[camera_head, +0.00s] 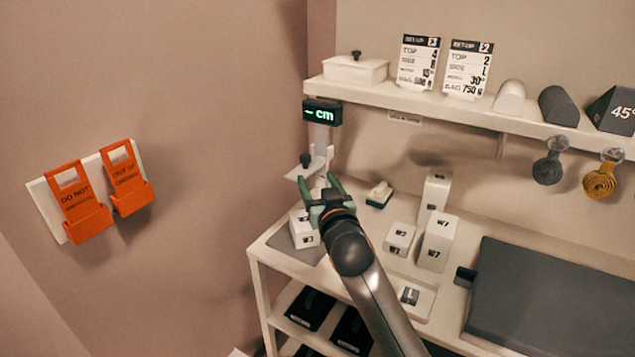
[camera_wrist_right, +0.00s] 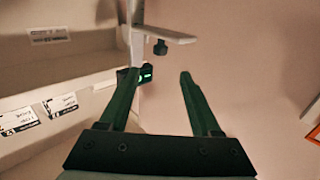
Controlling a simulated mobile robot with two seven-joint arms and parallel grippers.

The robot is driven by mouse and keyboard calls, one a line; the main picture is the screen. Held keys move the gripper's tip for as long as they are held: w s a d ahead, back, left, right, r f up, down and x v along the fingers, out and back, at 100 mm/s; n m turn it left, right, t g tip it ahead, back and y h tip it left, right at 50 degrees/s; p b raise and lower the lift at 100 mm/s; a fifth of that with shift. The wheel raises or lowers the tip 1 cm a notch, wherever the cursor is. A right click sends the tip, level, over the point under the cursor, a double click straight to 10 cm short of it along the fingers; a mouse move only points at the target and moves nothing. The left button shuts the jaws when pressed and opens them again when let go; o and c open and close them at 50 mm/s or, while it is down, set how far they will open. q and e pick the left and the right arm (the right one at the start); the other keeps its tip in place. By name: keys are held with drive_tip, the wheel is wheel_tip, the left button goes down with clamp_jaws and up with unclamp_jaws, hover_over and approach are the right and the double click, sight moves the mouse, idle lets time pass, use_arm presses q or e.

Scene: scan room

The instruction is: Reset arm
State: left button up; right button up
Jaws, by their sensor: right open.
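My right gripper (camera_head: 330,192) is in the middle of the head view, raised above the left end of the white table (camera_head: 258,246). Its green fingers are apart with nothing between them, as the right wrist view (camera_wrist_right: 160,88) also shows. A measuring stand with a green "cm" display (camera_head: 322,112) is just behind it. In the right wrist view the display (camera_wrist_right: 146,74) shows partly behind the left finger, and the stand's pale arm with a dark knob (camera_wrist_right: 160,46) is beyond the fingertips. Contact with the stand cannot be told. My left gripper is out of view.
White blocks, including W3 (camera_head: 304,232), W2 (camera_head: 399,238) and W7 (camera_head: 437,242), stand near my right arm. A dark panel (camera_head: 555,300) lies at the right. A shelf (camera_head: 450,104) holds a lidded box (camera_head: 355,68) and cards. Orange holders (camera_head: 82,202) hang on the left wall.

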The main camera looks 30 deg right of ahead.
use_arm(q)
drive_tip(key=shift+s+a, duration=0.15)
drive_tip(key=shift+s, duration=0.15)
use_arm(e)
drive_tip(key=shift+s, duration=0.2)
use_arm(q)
drive_tip(key=shift+w+r, duration=0.1)
drive_tip(key=shift+r, duration=0.05)
